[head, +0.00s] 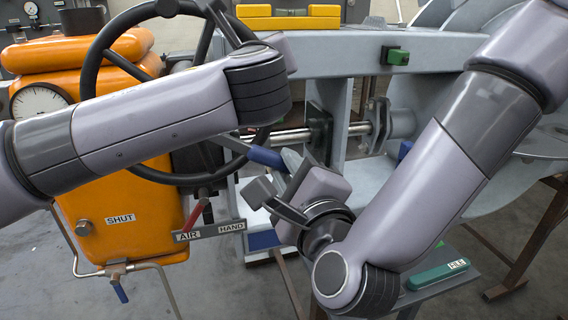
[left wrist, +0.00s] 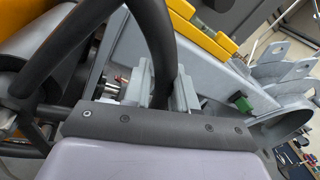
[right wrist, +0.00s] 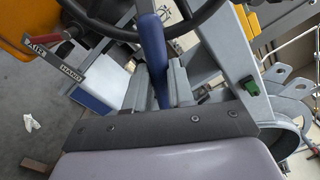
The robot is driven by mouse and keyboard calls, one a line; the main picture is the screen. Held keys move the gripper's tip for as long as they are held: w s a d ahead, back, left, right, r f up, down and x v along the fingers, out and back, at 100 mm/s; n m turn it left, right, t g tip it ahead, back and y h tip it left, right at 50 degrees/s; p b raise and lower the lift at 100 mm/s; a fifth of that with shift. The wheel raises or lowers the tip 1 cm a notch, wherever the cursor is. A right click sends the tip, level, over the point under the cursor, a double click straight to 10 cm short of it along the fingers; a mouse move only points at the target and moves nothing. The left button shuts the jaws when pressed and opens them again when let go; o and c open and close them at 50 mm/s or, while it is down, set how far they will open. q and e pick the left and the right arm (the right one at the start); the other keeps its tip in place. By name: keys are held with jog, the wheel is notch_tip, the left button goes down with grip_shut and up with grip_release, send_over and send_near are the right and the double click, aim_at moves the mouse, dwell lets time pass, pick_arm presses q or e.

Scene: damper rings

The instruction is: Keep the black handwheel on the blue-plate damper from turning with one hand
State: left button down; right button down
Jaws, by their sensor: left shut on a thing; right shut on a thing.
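The black handwheel (head: 92,62) stands in front of an orange housing (head: 140,215). My left gripper (head: 234,28) is shut on the upper right of its rim, and the left wrist view shows the black rim (left wrist: 157,40) running between the fingers. My right gripper (head: 283,180) is shut on a blue lever (head: 264,157) at the wheel's lower right. The right wrist view shows the blue lever (right wrist: 153,50) between the right fingers. My left forearm hides much of the wheel's middle.
A plate marked AIR and HAND (head: 210,231) with a red lever (head: 196,210) is below the wheel. A gauge (head: 38,103) is at the left. A shaft (head: 292,135) runs right to the grey frame. A green-handled item (head: 437,275) lies at the lower right.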

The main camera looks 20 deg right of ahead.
jog(key=shift+a, duration=0.1)
jog(key=w+a+f+m, duration=0.3)
jog(key=a+f+m, duration=0.4)
jog(key=a+m, duration=0.5)
jog(key=shift+a+f, duration=0.35)
jog(key=shift+w, duration=0.7)
dwell(0.7)
